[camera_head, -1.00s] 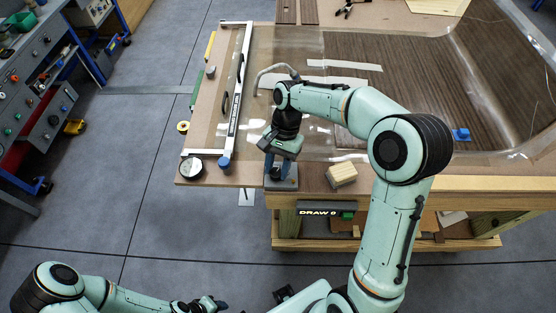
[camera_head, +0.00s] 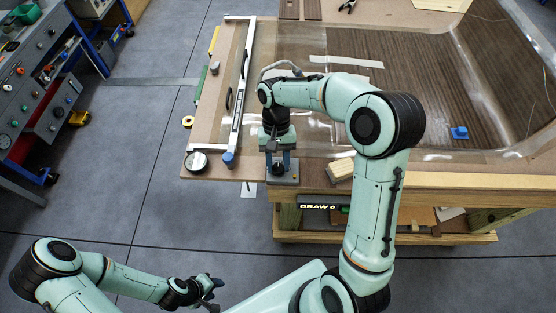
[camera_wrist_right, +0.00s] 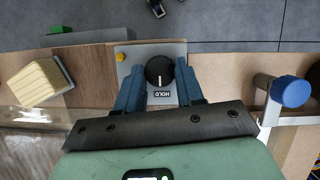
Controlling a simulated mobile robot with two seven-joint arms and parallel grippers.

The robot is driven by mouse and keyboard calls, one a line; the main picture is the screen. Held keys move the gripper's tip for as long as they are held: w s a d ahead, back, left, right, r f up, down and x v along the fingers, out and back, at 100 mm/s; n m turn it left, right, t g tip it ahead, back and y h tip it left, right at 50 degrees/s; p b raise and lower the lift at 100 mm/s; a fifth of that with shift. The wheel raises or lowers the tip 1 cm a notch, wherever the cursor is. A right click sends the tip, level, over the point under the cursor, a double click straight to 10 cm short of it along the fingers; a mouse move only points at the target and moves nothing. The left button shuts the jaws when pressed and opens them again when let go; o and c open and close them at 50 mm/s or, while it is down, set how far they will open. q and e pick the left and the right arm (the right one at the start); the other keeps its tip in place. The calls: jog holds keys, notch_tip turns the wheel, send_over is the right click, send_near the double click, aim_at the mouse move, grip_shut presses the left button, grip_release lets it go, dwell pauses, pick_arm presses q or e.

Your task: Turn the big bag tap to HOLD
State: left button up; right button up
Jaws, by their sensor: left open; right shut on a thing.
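The big bag tap is a round black knob (camera_wrist_right: 159,71) on a grey plate at the table's front edge. A white pointer line on the knob points toward the HOLD label (camera_wrist_right: 163,94) printed on the plate. My right gripper (camera_head: 278,166) reaches down over the plate. In the right wrist view its two blue fingers (camera_wrist_right: 160,80) stand on either side of the knob and are shut on it. In the head view the knob is partly hidden by the gripper. My left gripper (camera_head: 211,288) is open and empty over the floor, away from the table.
A blue-capped part (camera_head: 228,159) and a round gauge (camera_head: 196,161) sit to the left. The veneer panel (camera_head: 420,80) lies under clear film behind.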

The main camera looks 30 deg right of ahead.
jog(key=o, duration=1)
pick_arm(q)
jog(key=shift+w+r+p, duration=0.65)
jog(key=shift+w+r, duration=0.2)
jog(key=shift+w, duration=0.2)
pick_arm(e)
jog(key=v, duration=1.3)
jog(key=shift+r, duration=0.2)
jog(key=shift+w, duration=0.1)
